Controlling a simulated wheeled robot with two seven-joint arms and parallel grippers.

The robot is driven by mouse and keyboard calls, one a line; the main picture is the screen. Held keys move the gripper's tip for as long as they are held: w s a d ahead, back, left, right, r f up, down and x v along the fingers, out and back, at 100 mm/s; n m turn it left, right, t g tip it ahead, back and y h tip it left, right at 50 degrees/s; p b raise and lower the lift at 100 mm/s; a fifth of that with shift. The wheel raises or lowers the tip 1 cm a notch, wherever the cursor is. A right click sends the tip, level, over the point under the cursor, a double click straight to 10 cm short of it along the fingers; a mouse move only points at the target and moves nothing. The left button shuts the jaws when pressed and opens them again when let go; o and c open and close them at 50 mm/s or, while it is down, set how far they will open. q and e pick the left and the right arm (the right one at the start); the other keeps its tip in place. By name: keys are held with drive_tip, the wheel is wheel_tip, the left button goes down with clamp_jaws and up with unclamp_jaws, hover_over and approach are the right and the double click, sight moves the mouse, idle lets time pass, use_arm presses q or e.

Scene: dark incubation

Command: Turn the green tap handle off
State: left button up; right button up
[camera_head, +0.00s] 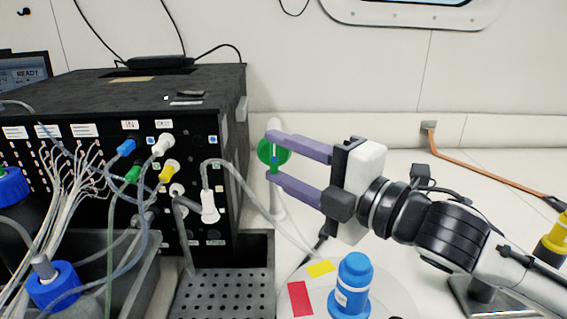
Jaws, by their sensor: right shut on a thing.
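The green tap handle (267,152) sits on a white upright pipe (276,200) just right of the black machine. My right gripper (273,156) comes in from the right, with one purple finger above the other. Its fingertips are at the handle's right part, shut on it, and the fingers cover some of the handle. The handle's exact turn angle is hard to tell. My left gripper is not in view.
The black machine (215,110) with many tubes fills the left. A perforated tray (225,292) lies below the machine.

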drive_tip(key=o, duration=1)
drive_tip(key=shift+o, duration=0.2)
drive_tip(key=b+v, duration=0.1)
drive_tip(key=v, duration=0.9)
drive_tip(key=shift+d, duration=0.1)
